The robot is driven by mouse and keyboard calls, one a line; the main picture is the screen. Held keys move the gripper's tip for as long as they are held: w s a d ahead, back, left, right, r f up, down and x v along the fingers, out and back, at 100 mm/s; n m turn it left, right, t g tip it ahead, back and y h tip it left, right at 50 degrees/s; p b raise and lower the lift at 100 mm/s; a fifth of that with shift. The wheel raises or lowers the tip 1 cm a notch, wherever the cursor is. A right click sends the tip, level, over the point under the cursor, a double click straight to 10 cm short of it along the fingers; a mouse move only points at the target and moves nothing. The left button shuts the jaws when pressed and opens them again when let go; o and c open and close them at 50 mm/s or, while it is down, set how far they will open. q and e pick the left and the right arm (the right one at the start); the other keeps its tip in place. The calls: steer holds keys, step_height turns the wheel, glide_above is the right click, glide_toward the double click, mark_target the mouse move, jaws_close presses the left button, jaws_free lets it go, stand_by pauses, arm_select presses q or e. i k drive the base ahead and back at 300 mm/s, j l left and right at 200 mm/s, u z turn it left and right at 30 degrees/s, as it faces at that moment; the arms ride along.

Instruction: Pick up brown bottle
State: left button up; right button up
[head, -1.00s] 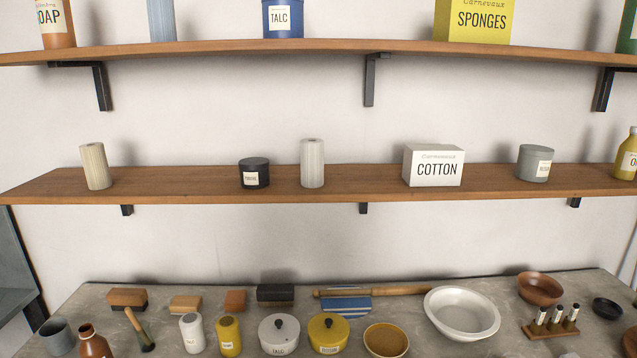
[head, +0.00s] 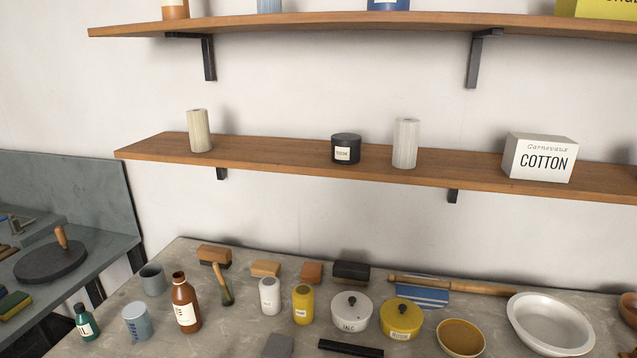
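The brown bottle (head: 186,303) stands upright on the grey stone worktop in the lower left of the head view. It has a narrow neck and a cream label on its front. A grey-blue cup (head: 153,279) stands behind it to the left. A light blue cup (head: 136,322) stands in front of it to the left, and a brush with a wooden handle (head: 223,285) is just to its right. Neither of my grippers is in view.
A small green bottle (head: 85,322) stands near the worktop's left edge. White (head: 270,296) and yellow (head: 303,304) bottles and lidded pots (head: 352,314) stand to the right. A wooden shelf (head: 280,164) runs above. A separate grey table (head: 95,248) is at left.

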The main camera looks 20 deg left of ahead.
mark_target(183, 296)
steer(key=u, duration=1.6)
steer(key=i+j+z, duration=0.15)
steer(key=j, duration=0.15)
steer(key=j+z, duration=0.1)
steer(key=j, duration=0.2)
steer(key=i, duration=0.05)
